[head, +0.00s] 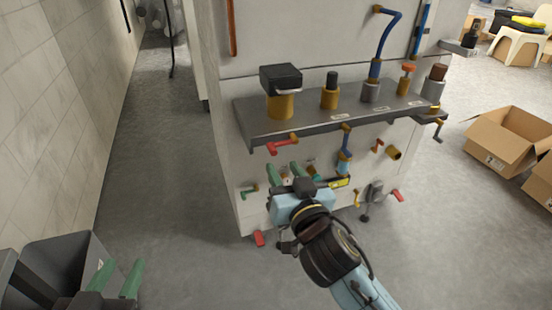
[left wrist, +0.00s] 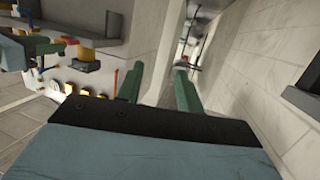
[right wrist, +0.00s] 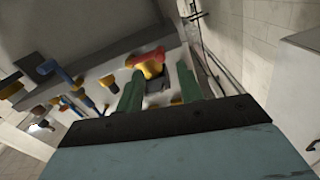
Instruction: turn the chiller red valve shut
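A red valve handle (head: 282,144) on a yellow stem sticks out below the left end of the washer's shelf. It also shows in the right wrist view (right wrist: 146,57), just beyond the fingertips. My right gripper (head: 284,170) is open, its green fingers pointing up at this valve from just below. No contact is clear. My left gripper (head: 117,272) is open and empty at the lower left, far from the valves.
The grey shelf (head: 300,122) juts out above the red valve and carries several fittings. Open cardboard boxes (head: 505,140) stand at the right. The floor (head: 160,150) between the washer and the left wall is clear.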

